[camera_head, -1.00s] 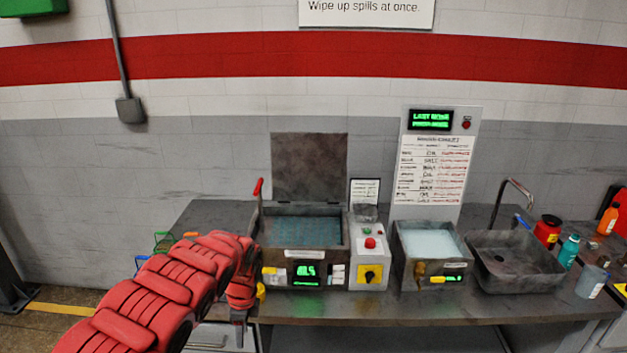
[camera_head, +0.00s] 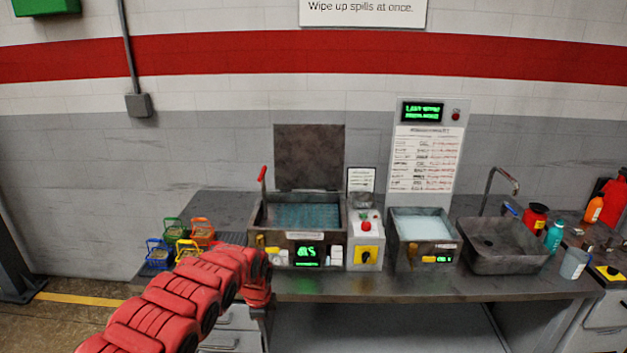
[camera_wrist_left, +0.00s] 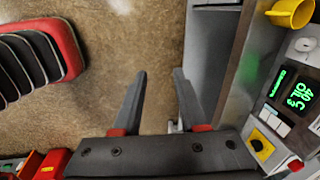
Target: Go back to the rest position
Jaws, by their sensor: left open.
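My left arm comes in from the lower left in the head view, red and segmented. Its gripper (camera_head: 258,300) hangs at the bench's front edge, below the left tank, and its fingers are hardly visible there. In the left wrist view the left gripper (camera_wrist_left: 160,88) shows two dark fingers apart, with nothing between them but brown floor. The gripper is beside the bench front and apart from the tank's control panel (camera_wrist_left: 285,110). My right gripper is not in view.
The bench (camera_head: 400,287) carries the left tank (camera_head: 262,225) with its lid raised, a switch box (camera_head: 365,250), a second tank (camera_head: 432,255) and a sink (camera_head: 500,250). Several coloured baskets (camera_head: 190,248) stand at the left end. Bottles and cups crowd the right end. Floor left of the bench is clear.

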